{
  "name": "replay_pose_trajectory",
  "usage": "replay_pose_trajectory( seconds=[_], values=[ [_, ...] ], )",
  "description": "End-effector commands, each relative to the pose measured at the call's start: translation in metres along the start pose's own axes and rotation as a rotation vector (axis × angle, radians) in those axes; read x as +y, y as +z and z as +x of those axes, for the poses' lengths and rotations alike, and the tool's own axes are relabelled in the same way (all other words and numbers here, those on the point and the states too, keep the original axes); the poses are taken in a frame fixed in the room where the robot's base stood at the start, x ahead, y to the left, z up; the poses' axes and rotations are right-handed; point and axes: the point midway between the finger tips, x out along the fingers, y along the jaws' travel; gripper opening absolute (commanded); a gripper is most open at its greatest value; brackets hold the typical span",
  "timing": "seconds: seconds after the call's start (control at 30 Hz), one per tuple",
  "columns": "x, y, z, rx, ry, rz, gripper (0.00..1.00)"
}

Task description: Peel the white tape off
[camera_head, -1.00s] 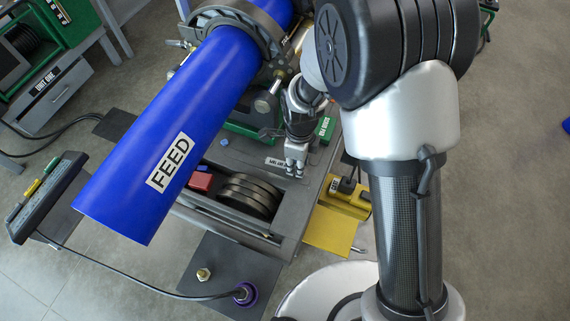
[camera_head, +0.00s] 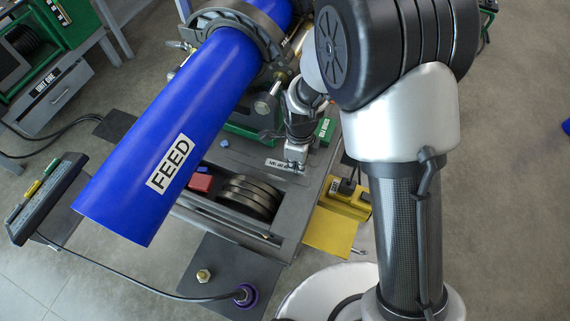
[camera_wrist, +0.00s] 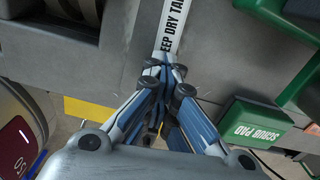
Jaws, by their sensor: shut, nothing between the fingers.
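The white tape (camera_wrist: 173,28), a strip printed with black letters reading "EEP DRY TA", lies on the grey cart top and runs up out of the wrist view. In the head view, the tape (camera_head: 277,163) shows as a small white label just left of my gripper (camera_head: 296,165). In the wrist view, my gripper (camera_wrist: 168,77) has its fingertips together over the near end of the strip and hides that end. The fingers are shut and hold nothing. I cannot tell whether the tips touch the tape or whether its end is lifted.
A green scrub pad box (camera_wrist: 252,122) stands right of the fingers. A large blue pipe marked FEED (camera_head: 165,150) slants over the cart's left side. Black rings (camera_head: 247,193) and a red block (camera_head: 199,182) sit in an open bay. A yellow device (camera_head: 346,197) is at right.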

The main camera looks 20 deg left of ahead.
Motion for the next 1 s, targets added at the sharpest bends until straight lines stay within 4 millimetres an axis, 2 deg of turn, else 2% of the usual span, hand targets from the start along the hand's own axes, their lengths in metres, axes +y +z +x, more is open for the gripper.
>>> replay_pose_trajectory(
  seconds=[0.5, 1.0],
  values=[
    [0.0, 0.0, -0.002, 0.0, 0.0, 0.0, 0.0],
    [0.0, 0.0, -0.026, 0.0, -0.001, 0.0, 0.0]
  ],
)
